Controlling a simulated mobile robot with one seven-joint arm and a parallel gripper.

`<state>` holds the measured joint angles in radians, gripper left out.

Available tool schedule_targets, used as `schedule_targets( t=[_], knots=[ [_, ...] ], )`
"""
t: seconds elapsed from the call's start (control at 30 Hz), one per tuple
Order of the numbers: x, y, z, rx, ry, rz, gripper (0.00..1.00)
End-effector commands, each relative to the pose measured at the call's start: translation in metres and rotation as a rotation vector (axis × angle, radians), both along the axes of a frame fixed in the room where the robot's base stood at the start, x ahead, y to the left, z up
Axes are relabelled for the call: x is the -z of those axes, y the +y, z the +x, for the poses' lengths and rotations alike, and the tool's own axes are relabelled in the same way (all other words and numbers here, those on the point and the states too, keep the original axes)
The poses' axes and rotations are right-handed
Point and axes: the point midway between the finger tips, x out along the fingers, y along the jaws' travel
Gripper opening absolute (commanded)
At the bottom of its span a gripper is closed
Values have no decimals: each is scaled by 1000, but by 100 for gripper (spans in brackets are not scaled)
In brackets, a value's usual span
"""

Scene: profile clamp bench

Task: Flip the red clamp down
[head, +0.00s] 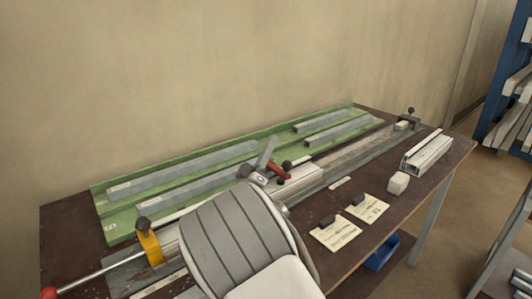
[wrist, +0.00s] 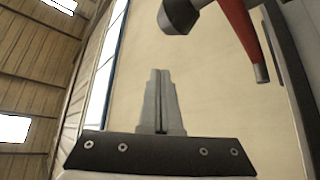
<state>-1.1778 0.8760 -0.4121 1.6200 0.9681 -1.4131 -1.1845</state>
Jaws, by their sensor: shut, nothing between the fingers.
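The red clamp (head: 279,172) is on the grey profile rail near the middle of the bench. In the wrist view its red arm (wrist: 238,32) slants at the upper right, with a dark rubber-like tip to its left. My gripper (head: 269,143) is just left of the clamp in the head view, its grey fingers pointing up and away. In the wrist view my gripper (wrist: 158,75) has its fingers together with nothing between them, apart from the red arm. My arm hides part of the rail and the clamp's surroundings in the head view.
A yellow clamp (head: 151,246) and a red-knobbed rod (head: 48,293) are at the left. A green tray (head: 120,228) with grey bars lies behind. A wall stands behind the bench.

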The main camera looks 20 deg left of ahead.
Motion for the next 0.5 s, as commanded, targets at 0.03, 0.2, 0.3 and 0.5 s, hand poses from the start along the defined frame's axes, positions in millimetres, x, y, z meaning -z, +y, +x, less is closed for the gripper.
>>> schedule_targets(
  t=[0.03, 0.2, 0.3, 0.5],
  knots=[
    [4, -2, -1, 1, 1, -1, 0],
    [7, -5, -2, 2, 1, -1, 0],
    [9, -6, -3, 1, 1, -3, 0],
    [10, -7, -3, 1, 2, -3, 0]
  ],
)
